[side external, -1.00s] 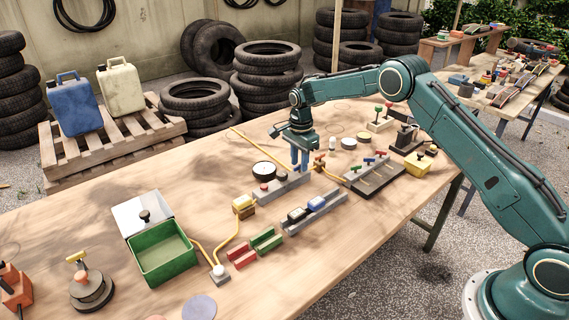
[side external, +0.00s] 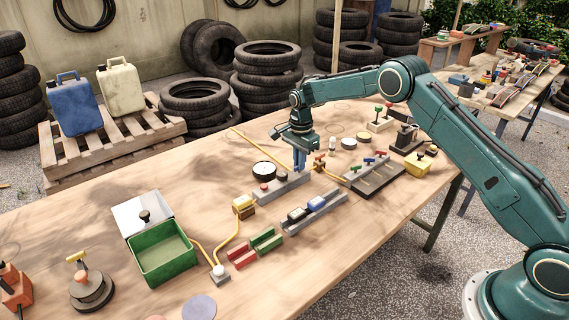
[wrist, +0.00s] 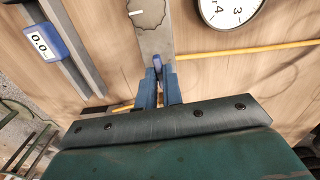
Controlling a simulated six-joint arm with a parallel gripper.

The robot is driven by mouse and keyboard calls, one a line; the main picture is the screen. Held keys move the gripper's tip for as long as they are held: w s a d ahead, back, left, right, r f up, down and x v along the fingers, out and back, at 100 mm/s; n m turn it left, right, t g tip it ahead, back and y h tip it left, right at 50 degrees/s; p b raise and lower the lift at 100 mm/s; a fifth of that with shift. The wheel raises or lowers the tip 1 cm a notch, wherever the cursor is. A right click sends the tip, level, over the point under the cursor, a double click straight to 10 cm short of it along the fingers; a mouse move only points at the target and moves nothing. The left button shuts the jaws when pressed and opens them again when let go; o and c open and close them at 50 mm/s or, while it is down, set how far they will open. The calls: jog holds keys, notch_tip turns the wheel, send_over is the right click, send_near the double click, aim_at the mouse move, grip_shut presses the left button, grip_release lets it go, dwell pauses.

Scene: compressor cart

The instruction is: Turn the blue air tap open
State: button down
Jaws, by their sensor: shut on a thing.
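The blue air tap (wrist: 157,61) shows in the wrist view as a small blue piece at the end of a grey bar. My gripper (wrist: 160,78) is shut on it, with one blue finger on each side. In the side external view my gripper (side external: 299,169) points down at the far right end of the grey bar (side external: 280,190). The fingers hide the tap there. The hidden part of the tap and its exact angle cannot be told.
A round gauge (side external: 264,170) stands just behind the bar. A grey rail with blue and dark blocks (side external: 315,211) lies in front. A yellow hose (wrist: 245,50) crosses near the tap. A green open box (side external: 162,253) is at the left. Bare tabletop lies behind the gauge.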

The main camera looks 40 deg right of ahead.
jog(key=n, duration=0.8)
jog(key=shift+n, duration=0.3)
jog(key=n, duration=0.3)
jog(key=shift+n, duration=0.4)
jog(key=n, duration=0.4)
jog(key=c, duration=1.5)
grip_release()
jog(key=shift+c, duration=0.2)
jog(key=shift+r, duration=0.1)
